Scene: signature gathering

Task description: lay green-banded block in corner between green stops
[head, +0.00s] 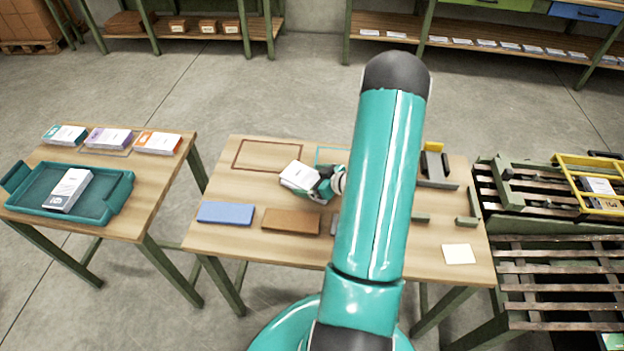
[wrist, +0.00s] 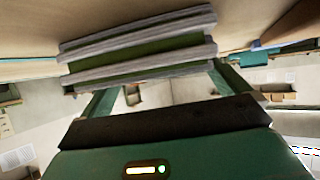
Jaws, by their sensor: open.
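The green-banded block (head: 299,175) is a white-topped stack on the middle table, near the brown outline. In the wrist view the block (wrist: 140,48) shows grey-white page layers with green between them. My gripper (head: 322,188) is at the block's right side in the head view. My arm hides part of the table between.
A blue pad (head: 226,213) and brown pad (head: 291,221) lie along the table's front. A yellow-topped device (head: 434,165) stands at back right, a pale note (head: 459,254) at front right. The left table holds a teal tray (head: 118,205) and several banded stacks. Slatted racks (head: 550,275) stand right.

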